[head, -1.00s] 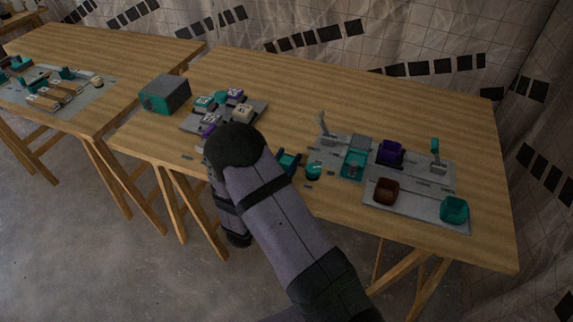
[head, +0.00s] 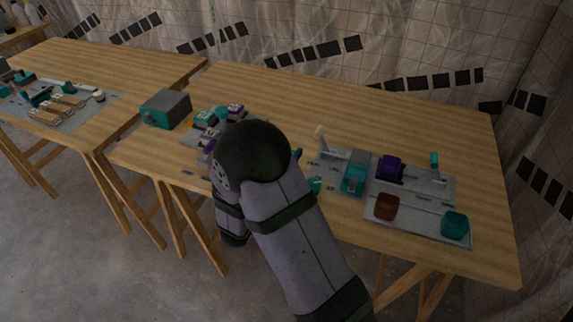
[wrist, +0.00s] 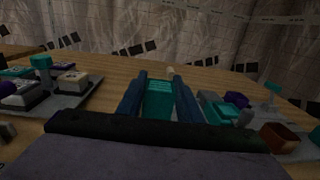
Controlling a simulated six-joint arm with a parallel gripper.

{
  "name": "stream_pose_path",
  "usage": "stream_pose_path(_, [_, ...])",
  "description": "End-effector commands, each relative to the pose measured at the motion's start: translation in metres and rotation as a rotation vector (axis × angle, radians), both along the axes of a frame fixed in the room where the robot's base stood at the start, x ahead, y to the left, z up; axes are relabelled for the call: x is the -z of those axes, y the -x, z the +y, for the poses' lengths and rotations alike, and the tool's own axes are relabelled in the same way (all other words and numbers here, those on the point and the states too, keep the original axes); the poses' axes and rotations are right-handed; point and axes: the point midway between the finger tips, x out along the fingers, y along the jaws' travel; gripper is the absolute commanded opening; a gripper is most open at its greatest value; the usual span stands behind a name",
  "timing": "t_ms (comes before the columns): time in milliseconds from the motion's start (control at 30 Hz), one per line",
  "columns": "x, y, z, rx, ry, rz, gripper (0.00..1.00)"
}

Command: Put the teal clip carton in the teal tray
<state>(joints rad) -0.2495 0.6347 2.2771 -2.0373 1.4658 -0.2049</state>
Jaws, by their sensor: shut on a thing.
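My gripper (wrist: 160,77) has two dark blue fingers, shut on a teal box, the teal clip carton (wrist: 158,98), which sits between them in the wrist view. How high it is above the table cannot be told. In the head view my arm hides the carton and most of the gripper. My gripper is well to the left of the teal tray.
The grey panel (head: 413,219) also bears a purple holder (head: 390,168), a teal fixture (head: 354,180) and upright levers. A rack of several cartons (head: 205,118) is at left, partly behind my arm, near a grey-teal box (head: 166,108). The table's back is clear.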

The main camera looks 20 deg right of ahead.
Motion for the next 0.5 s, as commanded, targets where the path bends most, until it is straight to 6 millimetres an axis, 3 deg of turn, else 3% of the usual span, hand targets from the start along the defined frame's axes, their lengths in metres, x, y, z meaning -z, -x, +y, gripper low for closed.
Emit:
stream_pose_path(200, [-0.018, 0.000, 0.000, 0.001, -0.001, -0.002, 0.09])
stream_pose_path(500, [-0.020, 0.003, -0.002, 0.021, 0.001, 0.001, 0.09])
